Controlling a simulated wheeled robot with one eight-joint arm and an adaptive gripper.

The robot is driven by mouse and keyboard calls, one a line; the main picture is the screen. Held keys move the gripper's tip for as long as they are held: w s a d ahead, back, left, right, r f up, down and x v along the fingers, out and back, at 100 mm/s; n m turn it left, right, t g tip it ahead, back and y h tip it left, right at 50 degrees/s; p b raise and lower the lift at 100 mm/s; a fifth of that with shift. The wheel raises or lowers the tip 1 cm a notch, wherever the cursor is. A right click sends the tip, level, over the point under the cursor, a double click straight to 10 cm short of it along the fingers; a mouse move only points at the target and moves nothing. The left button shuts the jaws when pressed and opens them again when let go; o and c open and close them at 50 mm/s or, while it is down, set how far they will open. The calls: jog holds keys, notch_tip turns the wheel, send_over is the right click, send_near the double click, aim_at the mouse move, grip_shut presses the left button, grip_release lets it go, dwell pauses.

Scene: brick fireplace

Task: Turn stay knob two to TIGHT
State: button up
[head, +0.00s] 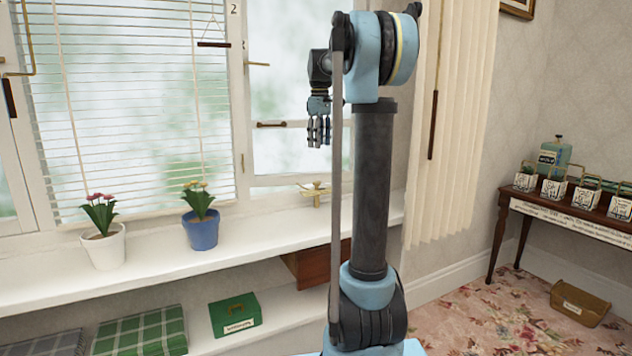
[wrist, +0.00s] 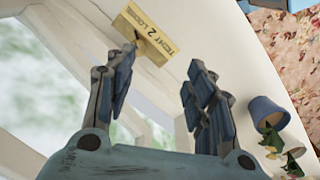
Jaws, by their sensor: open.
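Stay knob two is a small brass piece (head: 315,190) on the window sill at the foot of the right-hand window. The wrist view shows its brass plate (wrist: 148,28), lettered TIGHT 2 LOOSE, at the top; which way the knob points is too small to tell. My gripper (head: 319,141) hangs fingers-down above the brass piece, apart from it. In the wrist view its two fingers (wrist: 163,62) are spread with nothing between them, and the plate lies beyond the tips.
A blue pot (head: 201,230) and a white pot (head: 104,247) with flowers stand on the sill to the left. A window handle (head: 271,125) is beside my gripper. A green box (head: 234,314) sits on the lower shelf. A side table (head: 570,216) is at right.

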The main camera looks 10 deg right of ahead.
jog(key=r+n, duration=0.1)
send_over(317, 181)
notch_tip(317, 181, down, 17)
jog(key=shift+s+a+f, duration=0.1)
dwell(0.6)
jog(key=c, duration=1.1)
